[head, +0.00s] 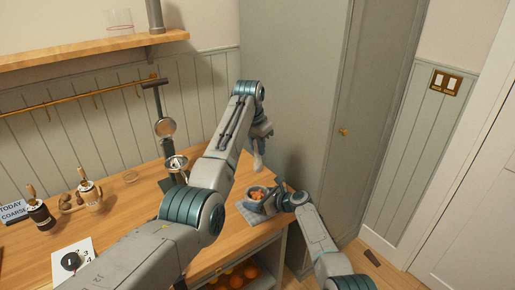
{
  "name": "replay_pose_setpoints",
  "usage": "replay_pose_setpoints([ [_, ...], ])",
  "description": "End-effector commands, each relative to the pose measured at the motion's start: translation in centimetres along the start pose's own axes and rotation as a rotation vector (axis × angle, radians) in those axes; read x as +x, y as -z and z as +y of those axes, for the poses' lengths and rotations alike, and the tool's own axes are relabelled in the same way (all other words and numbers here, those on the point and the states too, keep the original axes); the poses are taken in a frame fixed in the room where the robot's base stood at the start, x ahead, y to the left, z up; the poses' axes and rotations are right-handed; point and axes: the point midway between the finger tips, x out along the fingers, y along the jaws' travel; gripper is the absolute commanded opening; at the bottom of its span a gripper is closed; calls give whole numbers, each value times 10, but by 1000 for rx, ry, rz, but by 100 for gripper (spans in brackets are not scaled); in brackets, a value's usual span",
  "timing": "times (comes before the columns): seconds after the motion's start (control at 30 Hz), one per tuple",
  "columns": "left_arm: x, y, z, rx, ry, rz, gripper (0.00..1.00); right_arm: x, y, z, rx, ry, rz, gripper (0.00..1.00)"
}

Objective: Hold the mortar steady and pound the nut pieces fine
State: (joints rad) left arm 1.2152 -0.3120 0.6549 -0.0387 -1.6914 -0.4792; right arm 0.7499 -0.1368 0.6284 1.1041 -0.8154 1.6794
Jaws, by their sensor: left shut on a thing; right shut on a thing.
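The mortar (248,187) is a small grey bowl on a grey mat (247,217) at the right end of the wooden counter. Orange-brown nut pieces (257,195) show inside it. My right gripper (280,198) is shut on the mortar's right side; its fingertips are small and partly hidden. My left gripper (261,134) points down above the mortar and is shut on a pale pestle (258,160). The pestle hangs about upright, and its lower end appears above the bowl, apart from the nut pieces.
Two hand grinders (39,214) (89,192), a "TODAY COARSE" sign (13,212) and a dial card (75,266) are on the left counter (135,213). A dark stand (161,105) rises behind my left arm. A tall cabinet (300,75) stands close behind the mortar.

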Motion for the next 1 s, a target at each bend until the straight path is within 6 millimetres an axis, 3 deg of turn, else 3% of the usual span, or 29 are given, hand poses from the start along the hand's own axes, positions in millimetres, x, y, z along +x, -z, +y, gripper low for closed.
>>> replay_pose_setpoints([
  [0.1, 12, -8, 2, -2, 11, 33, 0, 0, 0, 0, 0, 1, 1, 35],
  [0.47, 29, -18, 4, -3, 23, 60, 0, 0, 0, 0, 0, 1, 1, 35],
  [1.0, 81, -29, 5, -4, 20, 59, 0, 0, 0, 0, 0, 1, 1, 35],
])
